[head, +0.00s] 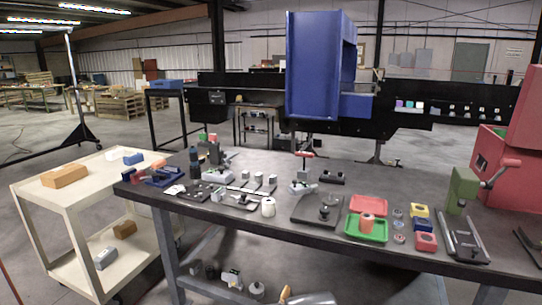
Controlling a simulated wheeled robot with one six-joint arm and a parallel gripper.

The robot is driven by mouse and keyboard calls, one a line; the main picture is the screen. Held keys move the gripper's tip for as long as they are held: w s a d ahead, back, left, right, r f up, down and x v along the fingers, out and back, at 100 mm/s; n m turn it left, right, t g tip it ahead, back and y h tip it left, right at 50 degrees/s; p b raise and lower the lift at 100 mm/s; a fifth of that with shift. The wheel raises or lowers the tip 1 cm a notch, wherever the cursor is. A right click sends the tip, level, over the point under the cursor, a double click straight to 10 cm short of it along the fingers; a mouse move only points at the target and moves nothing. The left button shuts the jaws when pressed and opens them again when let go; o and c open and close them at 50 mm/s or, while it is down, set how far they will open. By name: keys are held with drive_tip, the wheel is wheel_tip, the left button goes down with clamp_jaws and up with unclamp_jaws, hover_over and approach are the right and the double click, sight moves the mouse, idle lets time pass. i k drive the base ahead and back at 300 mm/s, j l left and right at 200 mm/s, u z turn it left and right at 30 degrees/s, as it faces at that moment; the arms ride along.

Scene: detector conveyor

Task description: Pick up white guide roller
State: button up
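A small white cylinder (268,207), which looks like the white guide roller, stands upright near the front edge of the dark workbench (250,232), left of the middle. It is small in the picture and its top detail is hard to tell. Nothing touches it that I can see. A dark fixture plate (304,215) lies a little to its right, and a flat bracket (238,203) lies to its left.
A green tray (352,232) holds an orange cylinder (367,223); a red tray (368,204) lies behind. Several coloured blocks and a hand-crank device (462,190) are to the right. A cream cart (38,188) stands left. A blue machine (315,65) rises behind the bench.

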sight(268, 203)
drive_tip(key=k, duration=0.55)
drive_tip(key=i+u, duration=0.3)
drive_tip(key=i, duration=0.25)
drive_tip(key=i+l+u, duration=0.3)
drive_tip(key=i, duration=0.25)
drive_tip(key=i+l+u, duration=0.15)
drive_tip(key=i+u, duration=0.2)
drive_tip(key=i, duration=0.15)
